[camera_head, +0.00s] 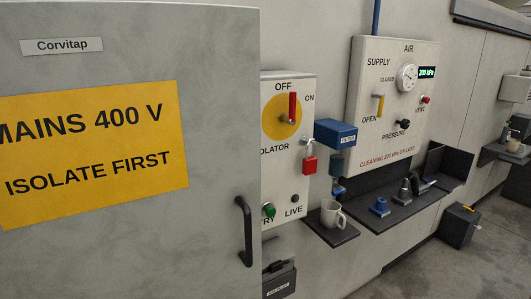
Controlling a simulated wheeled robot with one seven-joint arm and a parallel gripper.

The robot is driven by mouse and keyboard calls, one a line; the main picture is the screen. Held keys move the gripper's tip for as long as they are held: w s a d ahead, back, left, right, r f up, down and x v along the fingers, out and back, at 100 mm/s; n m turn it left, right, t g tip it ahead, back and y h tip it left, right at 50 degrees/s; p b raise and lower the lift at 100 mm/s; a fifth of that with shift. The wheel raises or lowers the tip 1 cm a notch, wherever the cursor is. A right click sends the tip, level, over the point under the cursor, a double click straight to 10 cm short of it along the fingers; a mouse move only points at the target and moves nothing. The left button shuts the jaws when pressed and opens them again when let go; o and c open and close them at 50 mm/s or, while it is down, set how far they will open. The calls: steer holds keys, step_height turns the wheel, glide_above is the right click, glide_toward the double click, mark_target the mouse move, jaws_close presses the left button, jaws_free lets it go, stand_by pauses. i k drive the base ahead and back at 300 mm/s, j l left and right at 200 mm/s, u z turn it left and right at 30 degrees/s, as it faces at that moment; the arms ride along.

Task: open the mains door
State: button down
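The mains door (120,240) is a large grey panel filling the left of the view. It has a yellow sign (90,150) reading "MAINS 400 V, ISOLATE FIRST" and a "Corvitap" plate (61,46). A black vertical handle (244,230) is near its right edge. The door looks shut; no gap shows. Beside it is the isolator box (303,90), partly hidden by the door. Its red handle (292,108) stands upright on a yellow disc, towards OFF. A red padlock (310,164) hangs on the box's right side. The LIVE lamp (295,199) looks dark; a green button (268,210) is at TRY. My gripper is not in view.
A small shelf with a mug (332,213) juts out right of the isolator box. Further right are an air supply panel (385,140), a dark shelf (440,193) with small fittings, and a dark box (459,226). Open floor (430,270) lies at lower right.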

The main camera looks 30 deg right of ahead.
mark_target(131, 131)
steer(key=k+j+u, duration=0.1)
steer(key=u, duration=0.3)
steer(key=j+u, duration=0.15)
steer(key=u, duration=0.25)
steer(key=j+u, duration=0.15)
steer(key=u, duration=0.2)
steer(key=k+j+u, duration=0.1)
steer(key=u, duration=0.3)
steer(key=i+j, duration=0.05)
steer(key=j, duration=0.05)
